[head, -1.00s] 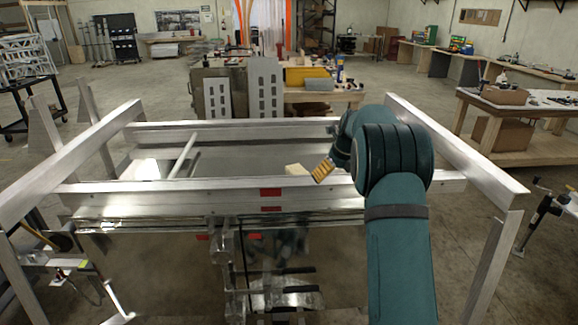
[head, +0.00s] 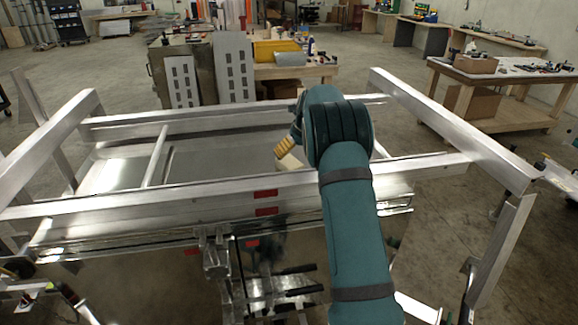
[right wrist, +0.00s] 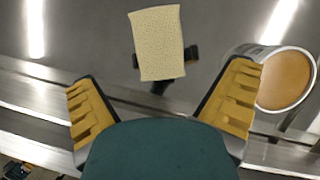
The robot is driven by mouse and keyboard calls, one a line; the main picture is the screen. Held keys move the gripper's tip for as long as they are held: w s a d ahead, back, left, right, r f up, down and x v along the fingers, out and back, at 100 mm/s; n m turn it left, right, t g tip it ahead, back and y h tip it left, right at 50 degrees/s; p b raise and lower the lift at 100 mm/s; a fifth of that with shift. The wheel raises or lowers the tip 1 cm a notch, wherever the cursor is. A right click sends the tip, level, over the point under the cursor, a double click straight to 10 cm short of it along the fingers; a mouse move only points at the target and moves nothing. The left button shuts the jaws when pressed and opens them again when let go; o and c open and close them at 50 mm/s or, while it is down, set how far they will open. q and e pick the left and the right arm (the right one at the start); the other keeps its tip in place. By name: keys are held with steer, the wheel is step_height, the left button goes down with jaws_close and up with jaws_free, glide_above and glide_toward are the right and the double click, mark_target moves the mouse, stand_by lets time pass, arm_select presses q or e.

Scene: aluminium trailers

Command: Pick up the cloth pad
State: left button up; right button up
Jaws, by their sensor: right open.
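The cloth pad is a cream, rectangular block (head: 291,161) in the head view, inside the trailer frame just behind the front rail, partly hidden by my right arm. It also shows in the right wrist view (right wrist: 157,42), beyond the fingertips and centred between them. A small dark object shows partly from behind the pad there. My right gripper (head: 283,148) has yellow fingers and overlaps the pad in the head view. In the right wrist view its fingers (right wrist: 160,78) are wide apart with nothing between them. My left gripper is not in view.
Aluminium rails (head: 120,206) surround the trailer bed. A round, metal-rimmed container with a brown top (right wrist: 285,80) lies beside my right finger in the wrist view. A wooden workbench (head: 500,75) stands at the right. Open floor lies between trailer and benches.

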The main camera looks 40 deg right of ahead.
mark_target(292, 163)
steer(key=x, duration=0.4)
steer(key=s+x, duration=0.1)
steer(key=x, duration=0.1)
steer(key=shift+w+a+f, duration=0.1)
steer(key=shift+w+f, duration=0.1)
steer(key=shift+f, duration=0.25)
steer(key=shift+w+f, duration=0.2)
steer(key=shift+f, duration=0.05)
steer(key=c, duration=1.3)
step_height(292, 163, up, 10)
steer(key=shift+r, duration=0.1)
steer(key=o, duration=0.5)
steer(key=shift+c, duration=1.3)
